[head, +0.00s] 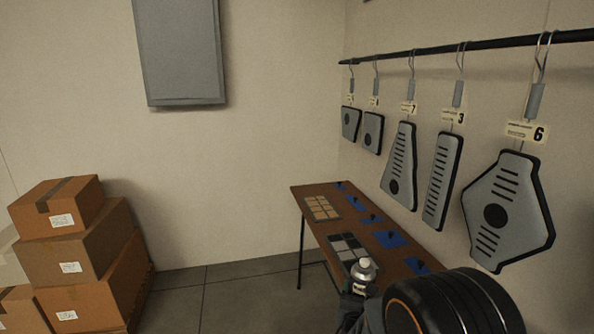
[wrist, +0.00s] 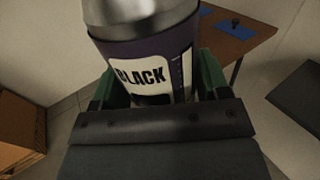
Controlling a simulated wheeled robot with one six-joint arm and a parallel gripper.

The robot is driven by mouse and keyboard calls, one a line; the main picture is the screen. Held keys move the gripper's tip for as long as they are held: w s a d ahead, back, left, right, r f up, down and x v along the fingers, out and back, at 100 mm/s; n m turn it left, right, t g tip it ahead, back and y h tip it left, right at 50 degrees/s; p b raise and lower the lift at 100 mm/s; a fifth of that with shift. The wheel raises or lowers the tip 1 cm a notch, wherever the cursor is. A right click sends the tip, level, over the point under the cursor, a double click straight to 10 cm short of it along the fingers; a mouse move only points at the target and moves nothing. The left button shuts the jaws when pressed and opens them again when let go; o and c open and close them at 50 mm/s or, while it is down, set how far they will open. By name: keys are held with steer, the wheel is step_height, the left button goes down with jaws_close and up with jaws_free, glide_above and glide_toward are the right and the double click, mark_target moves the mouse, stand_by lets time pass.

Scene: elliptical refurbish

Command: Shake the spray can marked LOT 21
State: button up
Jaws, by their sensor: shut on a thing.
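A spray can (wrist: 148,60) fills the upper middle of the wrist view, held between the green-padded fingers of my gripper (wrist: 155,88). It has a silver shoulder, a dark purple body and a white label reading "BLACK". No lot number is readable on the side that shows. In the head view the can's pale cap and silver top (head: 364,271) show at the lower middle, in front of the table. My gripper (head: 352,308) is partly hidden there by my own dark arm link. The can's lower part is hidden by my gripper.
A narrow brown table (head: 318,236) stands along the right wall, with blue mats (head: 388,240) and swatch panels (head: 322,208). Grey numbered panels (head: 508,210) hang from a black rail above it. Cardboard boxes (head: 75,243) are stacked at left. The floor between is clear.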

mark_target(362, 286)
steer(key=f, duration=0.2)
steer(key=shift+w+f, duration=0.3)
steer(key=shift+f, duration=0.1)
steer(key=r, duration=0.7)
steer(key=shift+s+r, duration=0.35)
steer(key=shift+r, duration=0.05)
steer(key=f, duration=0.7)
steer(key=shift+w+f, duration=0.35)
steer(key=shift+f, duration=0.05)
steer(key=r, duration=0.7)
steer(key=shift+s+r, duration=0.35)
steer(key=shift+r, duration=0.05)
steer(key=f, duration=0.7)
steer(key=shift+w+f, duration=0.35)
steer(key=shift+f, duration=0.05)
steer(key=shift+s+r, duration=0.25)
steer(key=shift+w, duration=0.1)
